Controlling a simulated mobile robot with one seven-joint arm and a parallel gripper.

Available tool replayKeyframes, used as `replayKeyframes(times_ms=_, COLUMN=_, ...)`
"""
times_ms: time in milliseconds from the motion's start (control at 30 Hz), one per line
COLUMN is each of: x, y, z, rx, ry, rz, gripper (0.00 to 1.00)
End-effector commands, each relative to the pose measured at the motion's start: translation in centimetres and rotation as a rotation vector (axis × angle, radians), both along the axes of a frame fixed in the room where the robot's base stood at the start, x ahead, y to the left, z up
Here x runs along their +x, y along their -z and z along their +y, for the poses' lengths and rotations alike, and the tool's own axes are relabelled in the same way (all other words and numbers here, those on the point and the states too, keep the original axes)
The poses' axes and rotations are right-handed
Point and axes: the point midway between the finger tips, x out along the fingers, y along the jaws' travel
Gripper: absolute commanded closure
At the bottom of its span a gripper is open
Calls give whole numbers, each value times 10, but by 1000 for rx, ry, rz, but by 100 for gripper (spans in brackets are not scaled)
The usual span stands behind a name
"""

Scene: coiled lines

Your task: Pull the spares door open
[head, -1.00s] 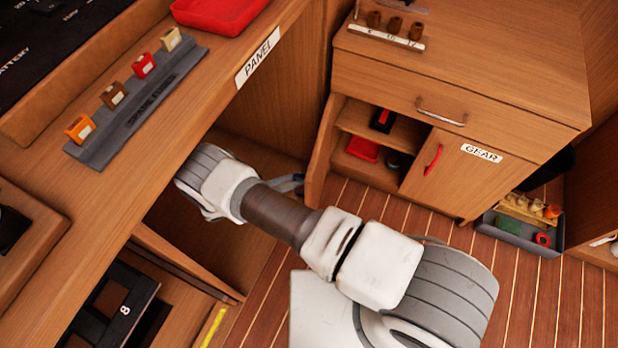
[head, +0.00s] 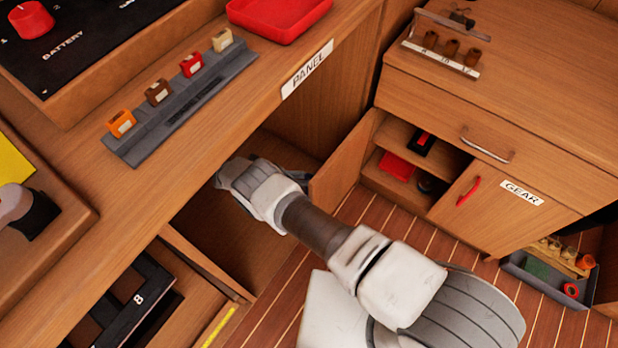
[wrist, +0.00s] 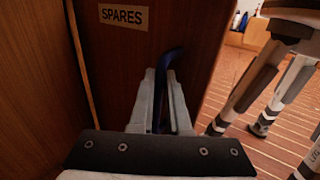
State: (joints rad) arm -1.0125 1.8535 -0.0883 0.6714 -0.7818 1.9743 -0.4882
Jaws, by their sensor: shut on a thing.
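The spares door (wrist: 125,55) fills much of the wrist view, with a SPARES label near its top. Its dark blue curved handle (wrist: 172,58) stands out from the face. My gripper (wrist: 160,74) is shut on this handle, one finger on each side. In the head view my gripper (head: 232,172) is low under the counter's edge, and the handle there is hidden by it. A wooden panel (head: 345,160) stands out just beyond it; I cannot tell for sure whether this is the spares door.
The PANEL counter (head: 255,105) overhangs my gripper and carries a fuse rail (head: 180,115) and a red tray (head: 280,15). The gear cupboard (head: 480,205) stands at right, with a grey bin (head: 545,285) beside it. Bare plank floor (head: 405,235) lies between.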

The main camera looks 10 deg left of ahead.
Motion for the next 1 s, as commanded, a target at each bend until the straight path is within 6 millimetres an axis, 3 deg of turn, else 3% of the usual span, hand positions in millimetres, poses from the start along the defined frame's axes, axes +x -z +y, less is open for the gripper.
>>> replayKeyframes(times_ms=467, x=6, y=0, z=-2, rx=-3, ry=-1, rz=-8, gripper=100)
replayKeyframes(times_ms=500, x=6, y=0, z=-2, rx=-2, ry=-2, rz=-7, gripper=78)
replayKeyframes(times_ms=533, x=5, y=0, z=-2, rx=-2, ry=-1, rz=-7, gripper=73)
replayKeyframes(times_ms=1000, x=2, y=0, z=0, rx=0, ry=2, rz=-3, gripper=73)
